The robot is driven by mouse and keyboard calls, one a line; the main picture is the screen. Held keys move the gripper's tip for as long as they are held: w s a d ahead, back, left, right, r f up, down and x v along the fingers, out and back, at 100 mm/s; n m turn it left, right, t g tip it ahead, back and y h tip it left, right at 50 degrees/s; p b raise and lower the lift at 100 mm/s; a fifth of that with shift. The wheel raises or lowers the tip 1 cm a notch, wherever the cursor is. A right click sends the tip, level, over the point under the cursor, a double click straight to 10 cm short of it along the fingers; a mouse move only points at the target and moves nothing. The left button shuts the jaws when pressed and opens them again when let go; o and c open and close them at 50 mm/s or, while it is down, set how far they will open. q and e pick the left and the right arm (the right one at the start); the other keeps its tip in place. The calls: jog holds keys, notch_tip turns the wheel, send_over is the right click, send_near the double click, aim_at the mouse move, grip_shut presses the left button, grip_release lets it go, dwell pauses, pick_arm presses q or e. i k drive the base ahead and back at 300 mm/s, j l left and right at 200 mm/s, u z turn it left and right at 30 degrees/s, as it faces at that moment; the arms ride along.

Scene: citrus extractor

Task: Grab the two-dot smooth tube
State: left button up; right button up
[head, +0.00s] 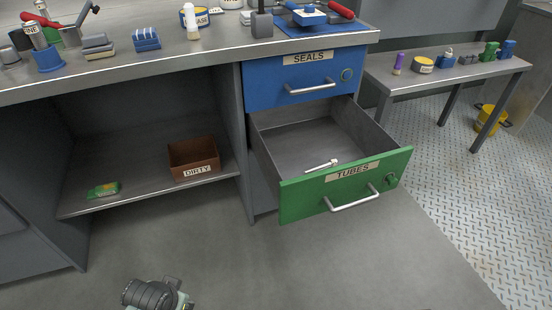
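The green-fronted TUBES drawer (300,200) is pulled open in the head view. A thin white tube (318,167) lies inside it, close behind the front panel. The tube has a wider piece at its right end. It is too small to tell whether it is smooth or carries dots. No other tube shows in the visible part of the drawer, but the front panel hides the strip right behind it. A dark rounded part of my own body shows at the bottom edge, left of centre, well away from the drawer. No gripper fingertips are in view.
The blue SEALS drawer (272,82) above is shut. A brown DIRTY bin (193,158) and a green-yellow item (104,190) are on the low shelf. The worktop (225,44) holds tools and parts. A side table (440,76) stands right. The floor in front is clear.

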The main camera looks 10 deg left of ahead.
aim_at(332, 163)
jog(key=i+l+u, duration=0.15)
jog(key=l+u, duration=0.15)
jog(key=i+l+u, duration=0.25)
jog(key=l+u, duration=0.3)
jog(key=l, duration=0.1)
